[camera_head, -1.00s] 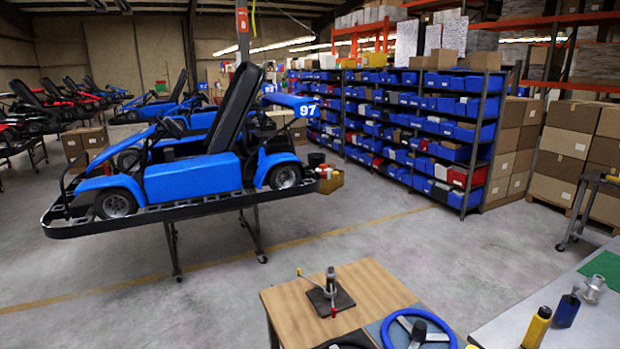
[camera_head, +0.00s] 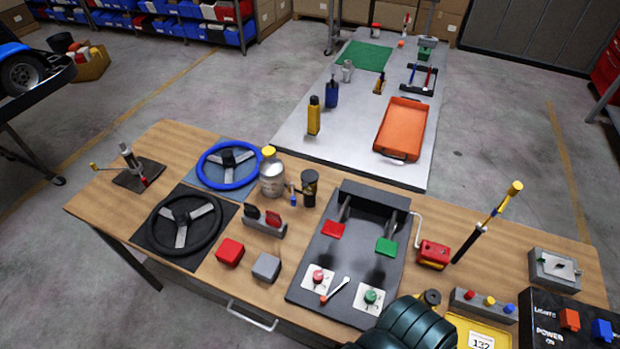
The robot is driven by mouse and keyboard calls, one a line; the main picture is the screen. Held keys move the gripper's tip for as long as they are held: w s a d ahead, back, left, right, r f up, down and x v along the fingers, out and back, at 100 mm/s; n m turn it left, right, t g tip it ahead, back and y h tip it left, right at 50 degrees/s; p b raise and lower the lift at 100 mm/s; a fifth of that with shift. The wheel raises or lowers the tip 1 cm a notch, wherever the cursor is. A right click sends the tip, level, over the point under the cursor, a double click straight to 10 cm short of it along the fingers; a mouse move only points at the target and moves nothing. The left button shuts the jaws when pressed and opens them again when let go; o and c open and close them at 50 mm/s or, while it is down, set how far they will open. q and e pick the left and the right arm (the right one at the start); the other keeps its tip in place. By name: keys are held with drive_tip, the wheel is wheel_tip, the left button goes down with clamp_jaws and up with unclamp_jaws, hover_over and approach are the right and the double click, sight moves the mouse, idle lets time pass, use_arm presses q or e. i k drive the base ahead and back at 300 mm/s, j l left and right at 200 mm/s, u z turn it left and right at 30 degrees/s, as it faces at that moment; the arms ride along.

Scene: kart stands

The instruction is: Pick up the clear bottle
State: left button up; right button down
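The clear bottle is most likely the see-through, greyish round bottle (camera_head: 272,180) with a yellow cap. It stands upright on the wooden workbench (camera_head: 150,215), between the blue steering wheel (camera_head: 229,165) and a small black container (camera_head: 310,187). Nothing covers it from this view. A small blue item (camera_head: 293,194) stands just to its right. Neither of my grippers shows in the head view.
A black pedal board (camera_head: 345,250) lies right of the bottle. A black steering wheel (camera_head: 185,224), a red block (camera_head: 229,252) and a grey block (camera_head: 266,267) lie nearer. A dark ribbed object (camera_head: 410,325) is at the front edge. A metal table (camera_head: 350,150) stands behind.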

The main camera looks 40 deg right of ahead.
sight(431, 297)
drive_tip(key=z, duration=2.85)
drive_tip(key=l+u, duration=0.2)
drive_tip(key=u, duration=0.25)
drive_tip(key=l+u, duration=0.15)
drive_tip(key=u, duration=0.3)
drive_tip(key=k+l+u, duration=0.1)
drive_tip(key=u, duration=0.35)
drive_tip(key=k+l+u, duration=0.1)
drive_tip(key=u, duration=0.35)
drive_tip(key=k+l, duration=0.4)
drive_tip(key=i, duration=0.45)
